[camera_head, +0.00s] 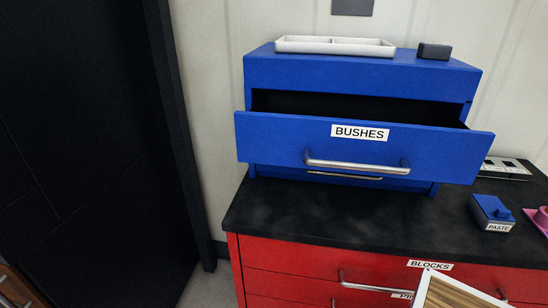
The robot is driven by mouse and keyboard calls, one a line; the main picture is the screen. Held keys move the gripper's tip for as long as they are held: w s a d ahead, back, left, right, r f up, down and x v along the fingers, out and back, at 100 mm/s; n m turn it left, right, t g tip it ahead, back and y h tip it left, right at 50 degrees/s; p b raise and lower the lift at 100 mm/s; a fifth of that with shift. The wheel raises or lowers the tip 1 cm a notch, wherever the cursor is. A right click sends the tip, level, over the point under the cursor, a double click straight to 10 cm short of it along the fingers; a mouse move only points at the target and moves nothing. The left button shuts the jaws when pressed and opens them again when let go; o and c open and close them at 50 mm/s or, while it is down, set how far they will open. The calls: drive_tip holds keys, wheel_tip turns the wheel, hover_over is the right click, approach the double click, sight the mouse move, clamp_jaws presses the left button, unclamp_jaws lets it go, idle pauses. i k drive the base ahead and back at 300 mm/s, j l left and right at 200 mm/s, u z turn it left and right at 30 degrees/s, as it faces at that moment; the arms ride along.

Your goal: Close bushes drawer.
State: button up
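The bushes drawer (290,140) is the labelled drawer of a blue cabinet (330,75) standing on a black worktop. It is pulled out, with a dark gap showing behind its front. Its front has a white "BUSHES" label and a metal bar handle (357,166). Another handle shows just below it, belonging to a lower drawer mostly hidden behind the bushes drawer. The inside of the open drawer is dark and I cannot tell what it holds. My gripper is not in view.
A white tray (335,46) and a dark block (434,51) sit on the cabinet. A blue "PASTE" box (491,211) and a pink item (541,217) are right. The worktop (330,222) is clear in front, above red drawers (300,259). A dark panel (80,150) stands left.

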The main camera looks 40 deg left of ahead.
sight(395, 138)
drive_tip(key=u, duration=0.45)
drive_tip(key=k+u, duration=0.15)
drive_tip(key=u, duration=0.35)
drive_tip(key=j+u, duration=0.1)
drive_tip(key=u, duration=0.35)
drive_tip(key=k+l+u, duration=0.45)
drive_tip(key=u, duration=0.15)
